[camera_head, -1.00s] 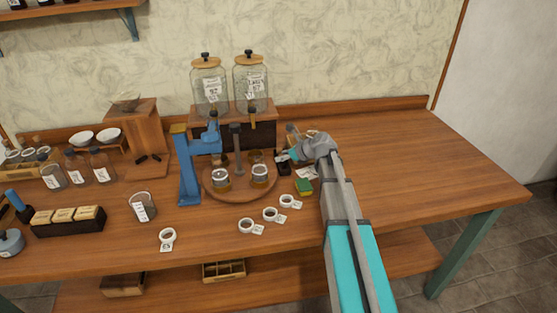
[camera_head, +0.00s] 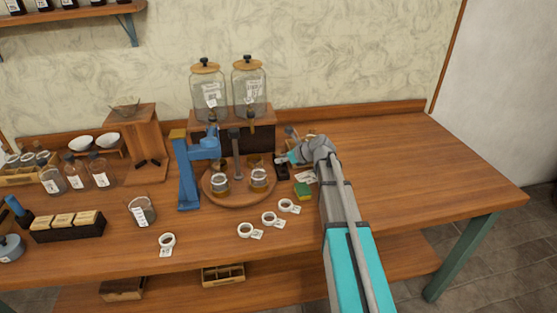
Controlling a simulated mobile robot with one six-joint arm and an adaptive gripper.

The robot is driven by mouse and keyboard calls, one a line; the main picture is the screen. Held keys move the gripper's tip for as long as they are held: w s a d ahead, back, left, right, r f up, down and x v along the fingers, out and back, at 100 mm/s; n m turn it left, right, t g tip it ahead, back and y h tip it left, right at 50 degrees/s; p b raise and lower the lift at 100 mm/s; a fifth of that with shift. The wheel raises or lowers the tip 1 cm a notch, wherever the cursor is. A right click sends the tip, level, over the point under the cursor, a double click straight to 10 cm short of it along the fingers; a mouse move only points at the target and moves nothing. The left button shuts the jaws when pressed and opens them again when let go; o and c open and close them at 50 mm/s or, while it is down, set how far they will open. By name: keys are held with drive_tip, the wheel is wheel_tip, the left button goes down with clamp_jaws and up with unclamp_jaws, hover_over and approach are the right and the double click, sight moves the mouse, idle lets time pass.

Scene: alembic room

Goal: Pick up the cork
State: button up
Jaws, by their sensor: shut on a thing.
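My gripper (camera_head: 282,160) is at the right side of the round wooden turntable (camera_head: 240,203), low over the table, with its fingers pointing left. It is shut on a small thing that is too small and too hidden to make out. I cannot pick out the cork clearly in this view. My wrist covers part of the table behind the gripper, near a small wooden holder (camera_head: 291,133).
Two glass jars (camera_head: 219,183) (camera_head: 259,179) stand on the turntable, beside a blue press (camera_head: 186,175). White tape rolls (camera_head: 269,218) lie in front. The table's right side (camera_head: 430,170) is clear.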

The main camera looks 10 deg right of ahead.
drive_tip(key=shift+r+p, duration=0.65)
drive_tip(key=shift+r, duration=0.2)
drive_tip(key=s+r+p, duration=1)
drive_tip(key=s, duration=0.4)
drive_tip(key=shift+a+r, duration=0.15)
drive_tip(key=shift+r, duration=0.1)
